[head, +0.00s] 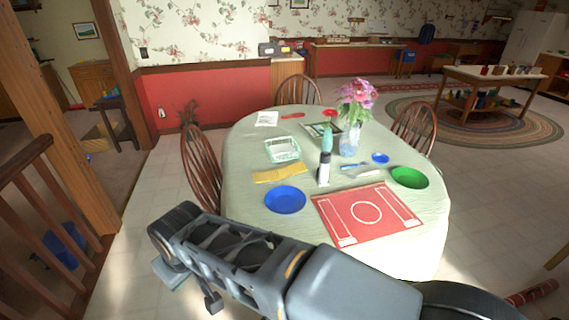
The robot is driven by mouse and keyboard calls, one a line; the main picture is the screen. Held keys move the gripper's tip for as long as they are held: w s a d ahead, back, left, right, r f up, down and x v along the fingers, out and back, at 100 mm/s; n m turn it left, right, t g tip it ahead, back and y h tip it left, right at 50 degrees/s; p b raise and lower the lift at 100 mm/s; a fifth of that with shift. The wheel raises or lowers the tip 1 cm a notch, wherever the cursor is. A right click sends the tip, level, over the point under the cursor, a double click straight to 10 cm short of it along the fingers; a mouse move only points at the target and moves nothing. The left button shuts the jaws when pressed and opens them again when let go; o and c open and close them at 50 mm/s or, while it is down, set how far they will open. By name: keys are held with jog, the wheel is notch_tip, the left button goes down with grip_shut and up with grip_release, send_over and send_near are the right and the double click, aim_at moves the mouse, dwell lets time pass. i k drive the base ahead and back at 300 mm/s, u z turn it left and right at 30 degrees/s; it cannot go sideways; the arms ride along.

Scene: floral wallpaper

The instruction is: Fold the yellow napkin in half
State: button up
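The yellow napkin (280,173) lies on the round-ended table, left of its middle. It looks like a flat, narrow strip, between the white-green basket and the blue plate (285,200). My arm crosses the bottom of the head view, in front of the table's near edge and well apart from the napkin. I cannot make out my gripper's fingers in this view.
The table (240,150) has a pale green cloth. On it are a red placemat (367,212), a green bowl (409,178), a basket (282,149), a bottle (324,168) and a flower vase (349,140). Chairs (201,165) stand around it. A wooden railing is at left.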

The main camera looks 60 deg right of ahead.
aim_at(294, 169)
jog(key=z, duration=0.35)
jog(key=i, duration=0.8)
jog(key=z, duration=1.25)
jog(key=i, duration=0.5)
jog(key=z, duration=0.5)
